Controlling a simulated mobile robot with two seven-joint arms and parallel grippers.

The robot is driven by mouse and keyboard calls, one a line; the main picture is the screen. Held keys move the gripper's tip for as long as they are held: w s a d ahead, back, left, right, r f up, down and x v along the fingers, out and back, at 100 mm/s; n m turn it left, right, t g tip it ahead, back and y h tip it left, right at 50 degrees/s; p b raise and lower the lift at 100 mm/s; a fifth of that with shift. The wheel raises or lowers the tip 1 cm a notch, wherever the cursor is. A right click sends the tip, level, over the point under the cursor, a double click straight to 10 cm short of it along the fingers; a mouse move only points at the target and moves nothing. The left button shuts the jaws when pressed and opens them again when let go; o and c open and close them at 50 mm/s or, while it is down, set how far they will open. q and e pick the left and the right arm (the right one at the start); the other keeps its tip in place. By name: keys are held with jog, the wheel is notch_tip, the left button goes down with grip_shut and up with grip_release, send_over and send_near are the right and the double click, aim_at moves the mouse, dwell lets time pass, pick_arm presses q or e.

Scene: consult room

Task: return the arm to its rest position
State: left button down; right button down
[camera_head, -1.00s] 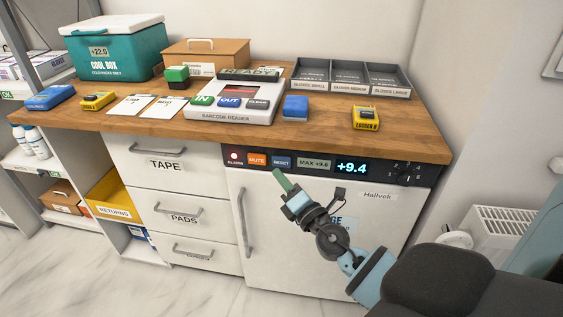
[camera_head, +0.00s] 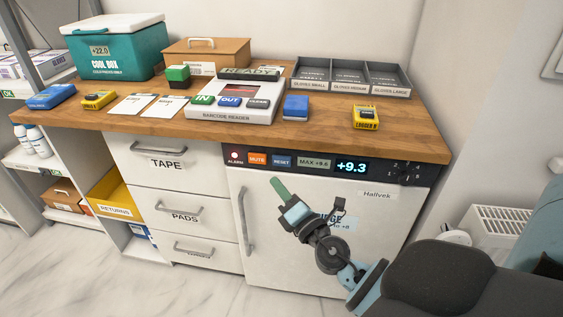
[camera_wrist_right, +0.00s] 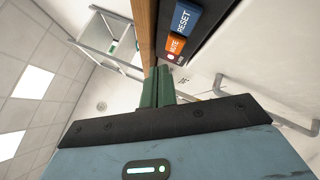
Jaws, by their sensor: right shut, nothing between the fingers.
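My right gripper (camera_head: 279,187) is shut and empty, its green fingers together in front of the white fridge door (camera_head: 285,255), just below the control panel. In the right wrist view the closed green fingers (camera_wrist_right: 158,88) point toward the counter edge, with the blue RESET button (camera_wrist_right: 184,18) and orange MUTE button (camera_wrist_right: 176,45) close by. I cannot tell whether the fingers touch the fridge door. My left gripper is not in view.
The wooden counter (camera_head: 330,130) holds a barcode reader (camera_head: 235,100), a teal cool box (camera_head: 115,52), glove trays (camera_head: 350,78) and yellow loggers (camera_head: 366,117). The fridge panel reads +9.3 (camera_head: 352,167). Drawer handles (camera_head: 180,210) stick out left of the fridge. A radiator (camera_head: 505,228) stands at right.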

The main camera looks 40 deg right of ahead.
dwell(0.3)
